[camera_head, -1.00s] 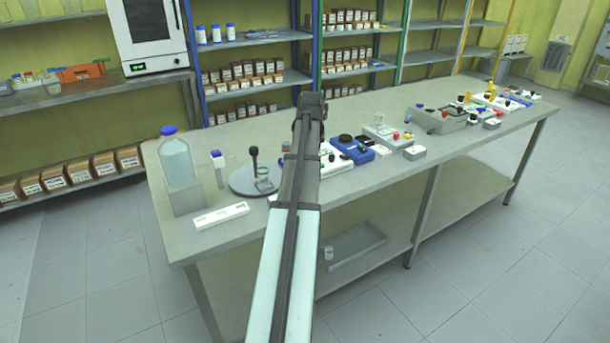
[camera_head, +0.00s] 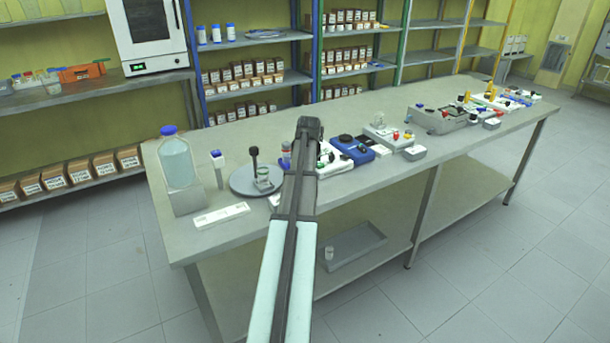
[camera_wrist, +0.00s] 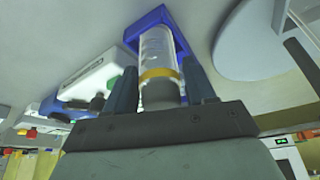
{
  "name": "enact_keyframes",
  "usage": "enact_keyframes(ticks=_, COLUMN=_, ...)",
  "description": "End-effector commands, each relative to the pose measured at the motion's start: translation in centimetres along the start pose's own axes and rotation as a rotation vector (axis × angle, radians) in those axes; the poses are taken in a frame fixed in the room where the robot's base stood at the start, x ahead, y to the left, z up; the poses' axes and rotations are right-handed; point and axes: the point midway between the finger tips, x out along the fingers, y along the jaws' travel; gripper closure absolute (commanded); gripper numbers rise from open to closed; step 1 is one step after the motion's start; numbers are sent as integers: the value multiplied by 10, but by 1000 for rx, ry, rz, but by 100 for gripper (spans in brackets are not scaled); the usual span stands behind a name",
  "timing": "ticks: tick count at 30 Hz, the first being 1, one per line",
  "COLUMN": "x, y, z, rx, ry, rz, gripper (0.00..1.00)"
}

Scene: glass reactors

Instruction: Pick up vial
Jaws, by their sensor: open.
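In the wrist view the vial (camera_wrist: 158,50) is a clear cylinder with a yellow band and a grey end part towards my gripper. It sits in a blue holder (camera_wrist: 150,17). My gripper (camera_wrist: 160,72) is open, with one dark finger on each side of the vial. Gaps show between the fingers and the vial. In the head view my arm covers the gripper, and I cannot make out the vial for certain.
A round grey plate (camera_head: 242,182) with a black upright and a glass stands left of my arm. A blue device (camera_head: 352,148) and a white one are on the right. A large blue-capped bottle (camera_head: 177,162) stands at the bench's left end.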

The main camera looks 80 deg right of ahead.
Motion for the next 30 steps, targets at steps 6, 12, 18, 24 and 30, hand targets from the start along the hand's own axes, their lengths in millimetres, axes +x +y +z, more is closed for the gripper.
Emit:
enact_keyframes(ticks=6, x=14, y=0, z=0, rx=0, ry=0, rz=0, gripper=45)
enact_keyframes(ticks=12, x=14, y=0, z=0, rx=0, ry=0, rz=0, gripper=50)
enact_keyframes(ticks=18, x=14, y=0, z=0, rx=0, ry=0, rz=0, gripper=69)
enact_keyframes(ticks=24, x=14, y=0, z=0, rx=0, ry=0, rz=0, gripper=82)
enact_keyframes(ticks=30, x=12, y=0, z=-1, rx=0, ry=0, rz=0, gripper=82)
